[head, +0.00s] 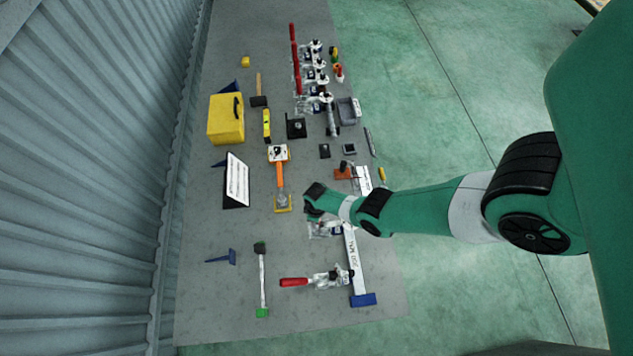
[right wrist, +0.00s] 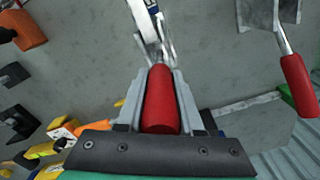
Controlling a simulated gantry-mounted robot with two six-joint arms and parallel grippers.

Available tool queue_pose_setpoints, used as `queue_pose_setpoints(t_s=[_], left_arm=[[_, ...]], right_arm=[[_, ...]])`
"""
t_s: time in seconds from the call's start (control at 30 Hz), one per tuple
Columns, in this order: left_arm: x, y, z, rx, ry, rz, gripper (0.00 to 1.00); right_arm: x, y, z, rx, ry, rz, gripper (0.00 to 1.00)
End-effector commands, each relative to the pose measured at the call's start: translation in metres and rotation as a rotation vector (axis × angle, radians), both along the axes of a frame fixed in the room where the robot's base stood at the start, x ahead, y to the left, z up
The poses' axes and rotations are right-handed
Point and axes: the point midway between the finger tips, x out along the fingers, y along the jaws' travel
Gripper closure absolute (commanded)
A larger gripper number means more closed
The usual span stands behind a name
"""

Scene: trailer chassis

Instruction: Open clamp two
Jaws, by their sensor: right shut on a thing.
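A toggle clamp (head: 324,231) with a metal body sits at the middle of the long pale beam (head: 356,256), partly hidden under my right arm. My right gripper (head: 311,212) is above it, its fingers hidden in the head view. In the right wrist view, my right gripper (right wrist: 160,75) is shut around a red handle (right wrist: 161,103). The handle joins the metal clamp linkage (right wrist: 150,30) ahead of it. A second clamp (head: 328,279) stands at the beam's near end, with its red handle (head: 293,282) pointing left. Which clamp is numbered two cannot be read. My left gripper is not in view.
Several red-handled clamps (head: 318,75) stand at the table's far end. A yellow box (head: 226,118), a white sign (head: 237,180), an orange-handled tool (head: 280,176) and a green-and-black hammer (head: 262,280) lie to the left. A corrugated wall (head: 90,180) borders the table's left side.

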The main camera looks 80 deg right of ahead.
Motion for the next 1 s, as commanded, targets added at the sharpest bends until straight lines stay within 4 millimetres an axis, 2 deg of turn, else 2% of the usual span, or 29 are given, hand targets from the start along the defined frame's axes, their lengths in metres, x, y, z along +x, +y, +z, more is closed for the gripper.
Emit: queue_pose_setpoints(t_s=[0.47,0.63,0.8,1.0], left_arm=[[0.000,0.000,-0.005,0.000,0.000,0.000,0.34],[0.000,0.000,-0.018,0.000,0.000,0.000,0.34],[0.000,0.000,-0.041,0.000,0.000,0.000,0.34],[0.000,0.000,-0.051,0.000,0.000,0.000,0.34]], right_arm=[[0.004,0.001,-0.003,-0.005,0.024,0.002,1.00],[0.014,0.004,-0.007,-0.032,0.104,0.004,1.00],[0.023,0.006,-0.011,-0.060,0.178,0.002,1.00],[0.026,0.008,-0.007,-0.077,0.224,-0.001,1.00]])
